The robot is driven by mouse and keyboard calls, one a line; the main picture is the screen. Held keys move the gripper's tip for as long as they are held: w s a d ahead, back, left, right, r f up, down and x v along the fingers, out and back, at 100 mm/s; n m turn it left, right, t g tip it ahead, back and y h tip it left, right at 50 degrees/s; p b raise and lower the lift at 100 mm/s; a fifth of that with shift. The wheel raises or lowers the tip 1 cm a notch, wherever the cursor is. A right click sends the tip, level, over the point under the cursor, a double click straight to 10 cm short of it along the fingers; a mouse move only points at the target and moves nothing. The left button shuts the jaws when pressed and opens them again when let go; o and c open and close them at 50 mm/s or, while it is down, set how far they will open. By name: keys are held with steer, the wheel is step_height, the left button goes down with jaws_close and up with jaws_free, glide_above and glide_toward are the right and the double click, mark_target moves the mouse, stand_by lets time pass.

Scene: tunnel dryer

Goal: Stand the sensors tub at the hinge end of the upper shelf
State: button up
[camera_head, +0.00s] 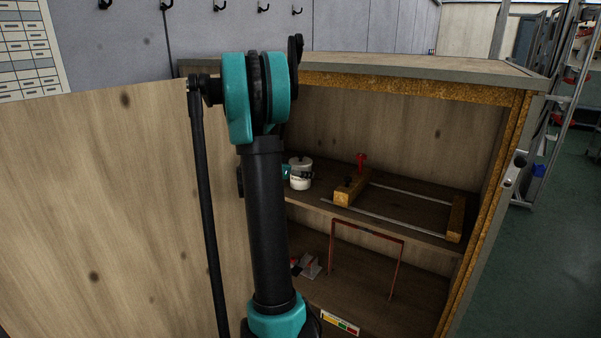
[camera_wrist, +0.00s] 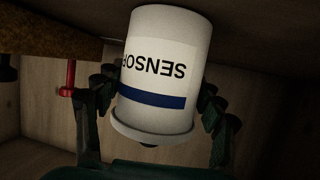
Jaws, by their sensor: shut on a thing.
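The sensors tub (camera_head: 300,182) is a white cylinder with a lid, at the left part of the upper shelf (camera_head: 420,213), beside my arm. In the wrist view the tub (camera_wrist: 155,65) appears upside down, with its SENSORS label and blue band facing the camera. My gripper (camera_wrist: 157,90) is shut on it, with a dark finger on each side. In the head view the tub looks upright, with its base at or just above the shelf; I cannot tell if it touches. My arm hides the shelf's left end, where the open door (camera_head: 110,210) meets the cabinet.
A wooden clamp-like frame with metal rods (camera_head: 352,188) lies on the upper shelf right of the tub, with a red-knobbed piece (camera_head: 361,162) by it. The lower shelf holds a red wire frame (camera_head: 367,229) and a small grey-red object (camera_head: 308,267). The cabinet top (camera_head: 400,66) overhangs.

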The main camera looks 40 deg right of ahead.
steer(key=o, duration=1.6)
steer(key=shift+f, duration=0.1)
steer(key=v, duration=1.2)
steer(key=s+a+f+n+y, duration=0.4)
steer(key=s+a+f+n, duration=0.1)
steer(key=a, duration=0.5)
steer(key=s+a+f+n+t+y, duration=0.1)
steer(key=s+a+f+n+y, duration=0.3)
steer(key=s+a+f, duration=0.3)
steer(key=s+a+f+n+y, duration=0.5)
steer(key=s+a+f+n, duration=0.2)
steer(key=s+a, duration=0.3)
steer(key=shift+s+a+t, duration=0.15)
steer(key=shift+a+t, duration=0.15)
steer(key=shift+a, duration=1.45)
